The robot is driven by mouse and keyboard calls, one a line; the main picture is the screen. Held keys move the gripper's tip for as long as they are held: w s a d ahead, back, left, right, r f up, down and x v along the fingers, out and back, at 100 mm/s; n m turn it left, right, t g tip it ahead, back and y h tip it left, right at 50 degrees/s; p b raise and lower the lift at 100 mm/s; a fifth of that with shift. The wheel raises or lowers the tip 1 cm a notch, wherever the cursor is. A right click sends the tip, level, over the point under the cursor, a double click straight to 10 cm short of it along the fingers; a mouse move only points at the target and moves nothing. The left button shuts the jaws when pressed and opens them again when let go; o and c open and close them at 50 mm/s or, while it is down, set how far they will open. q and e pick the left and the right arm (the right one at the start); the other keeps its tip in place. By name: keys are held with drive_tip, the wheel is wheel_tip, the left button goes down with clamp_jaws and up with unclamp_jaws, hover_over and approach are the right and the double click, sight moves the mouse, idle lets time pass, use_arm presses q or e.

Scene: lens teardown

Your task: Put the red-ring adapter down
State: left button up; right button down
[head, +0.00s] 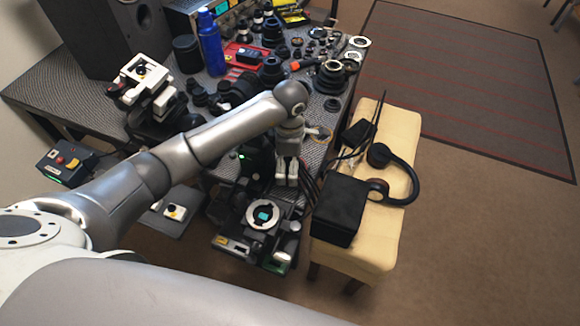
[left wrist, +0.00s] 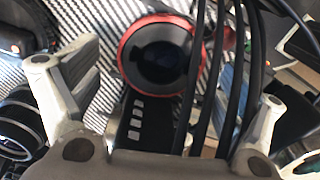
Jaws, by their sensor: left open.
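The red-ring adapter (left wrist: 160,53), a dark round part with a red rim, shows at the top middle of the left wrist view, over the striped tabletop (left wrist: 105,20). My left gripper (left wrist: 155,108) is open, with one finger on each side of the picture. The adapter lies beyond the fingers, and neither finger visibly touches it. In the head view my left gripper (head: 286,180) points down at the table's near right part. I cannot make out the adapter there. My right gripper is not in view.
Black cables (left wrist: 212,75) run close beside the adapter. In the head view a yellow bench (head: 400,135) with headphones (head: 405,175) and a black box (head: 340,208) stands right of the gripper. Lens parts crowd the table's far end. A blue bottle (head: 210,45) stands there.

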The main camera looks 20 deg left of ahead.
use_arm(q)
wheel_tip(320, 180, up, 10)
drive_tip(key=b, duration=0.1)
drive_tip(key=shift+f, duration=0.2)
idle(0.3)
